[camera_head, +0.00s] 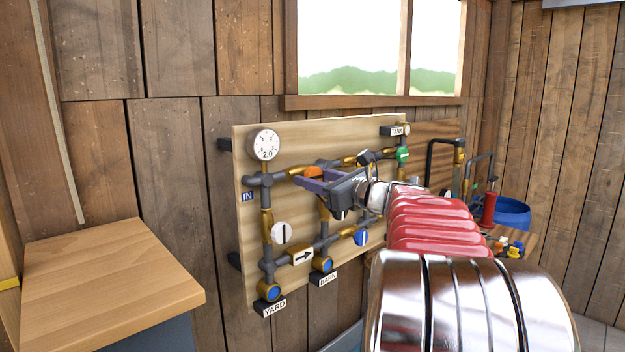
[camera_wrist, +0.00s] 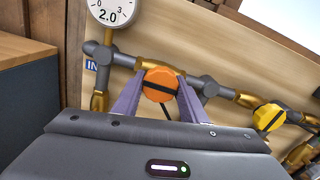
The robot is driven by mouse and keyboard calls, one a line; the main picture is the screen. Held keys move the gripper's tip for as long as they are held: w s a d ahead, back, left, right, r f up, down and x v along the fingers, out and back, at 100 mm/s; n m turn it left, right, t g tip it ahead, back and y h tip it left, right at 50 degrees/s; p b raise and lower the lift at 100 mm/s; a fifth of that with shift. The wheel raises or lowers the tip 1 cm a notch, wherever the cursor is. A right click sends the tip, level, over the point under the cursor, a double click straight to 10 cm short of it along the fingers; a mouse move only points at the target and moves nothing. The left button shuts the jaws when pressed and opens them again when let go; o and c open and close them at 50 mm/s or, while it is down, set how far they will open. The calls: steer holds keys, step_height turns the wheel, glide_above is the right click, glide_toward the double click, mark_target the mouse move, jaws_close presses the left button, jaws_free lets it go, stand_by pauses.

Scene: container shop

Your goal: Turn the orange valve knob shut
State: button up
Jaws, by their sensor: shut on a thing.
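The orange valve knob (camera_head: 314,172) sits on the upper pipe of the wooden panel (camera_head: 245,142), right of the gauge. In the wrist view the knob (camera_wrist: 159,86) is round with ridged edges and lies between my two purple fingers. My gripper (camera_head: 312,180) reaches in from the right and is shut on the knob. In the wrist view my gripper (camera_wrist: 160,96) has one finger on each side of it. My gripper covers the lower part of the knob in the head view.
A white gauge (camera_head: 264,145) reading 2.0 is at upper left. A yellow knob (camera_wrist: 268,117), a green knob (camera_head: 402,154) and blue knobs (camera_head: 327,264) sit on nearby pipes. A wooden-topped counter (camera_head: 105,275) stands at left.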

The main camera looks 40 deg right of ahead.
steer(key=shift+m, duration=0.3)
steer(key=m, duration=0.3)
steer(key=shift+m, duration=0.3)
steer(key=m, duration=0.4)
steer(key=shift+m, duration=0.3)
steer(key=m, duration=0.8)
steer(key=shift+m, duration=0.4)
steer(key=o, duration=1.1)
steer(key=shift+c, duration=0.2)
steer(key=shift+s, duration=0.1)
